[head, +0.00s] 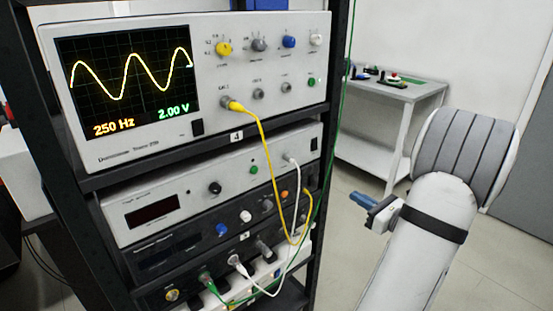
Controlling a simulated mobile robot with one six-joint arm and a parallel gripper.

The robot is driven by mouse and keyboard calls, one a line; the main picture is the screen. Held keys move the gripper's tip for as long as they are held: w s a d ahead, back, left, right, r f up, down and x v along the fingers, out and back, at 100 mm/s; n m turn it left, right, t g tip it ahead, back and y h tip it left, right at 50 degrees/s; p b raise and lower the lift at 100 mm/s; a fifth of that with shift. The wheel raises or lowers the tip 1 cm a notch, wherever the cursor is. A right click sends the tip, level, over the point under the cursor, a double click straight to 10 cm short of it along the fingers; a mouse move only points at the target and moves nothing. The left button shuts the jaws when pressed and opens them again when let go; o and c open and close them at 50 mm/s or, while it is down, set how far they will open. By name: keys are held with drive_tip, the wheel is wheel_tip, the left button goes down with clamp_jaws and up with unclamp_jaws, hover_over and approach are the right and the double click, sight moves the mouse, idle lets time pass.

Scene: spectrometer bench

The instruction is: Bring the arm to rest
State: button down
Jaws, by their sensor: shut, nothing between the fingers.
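My arm stands at the right of the head view, a white link with a dark band and a grey ribbed joint. My gripper (364,201) shows past the left side of this link, small and partly hidden by it. Its blue fingers point left toward the rack and look closed, with nothing seen between them. It is to the right of the rack post, with a visible gap to it in the picture.
A black rack (92,240) fills the left. It holds an oscilloscope (150,143) with a yellow wave, 250 Hz and 2.00 V, above several instruments. A yellow cable (265,150) and white and green cables hang in front. A grey table (385,155) stands behind; floor between looks clear.

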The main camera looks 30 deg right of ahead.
drive_tip(key=w+a+r+n+g+y+p, duration=0.1)
drive_tip(key=a+r+n+g+y+p, duration=0.15)
drive_tip(key=a+n+g, duration=0.8)
drive_tip(key=a+r+n+g+y+p, duration=0.15)
drive_tip(key=a+n+y, duration=0.3)
drive_tip(key=a, duration=1.25)
drive_tip(key=s+a+r+n+g+h+p, duration=0.3)
drive_tip(key=s+a+n+h, duration=0.5)
drive_tip(key=n, duration=1.1)
drive_tip(key=shift+s+r+h+p, duration=0.75)
drive_tip(key=shift+s+r+h, duration=0.25)
drive_tip(key=shift+r+h, duration=0.2)
drive_tip(key=shift+a, duration=0.1)
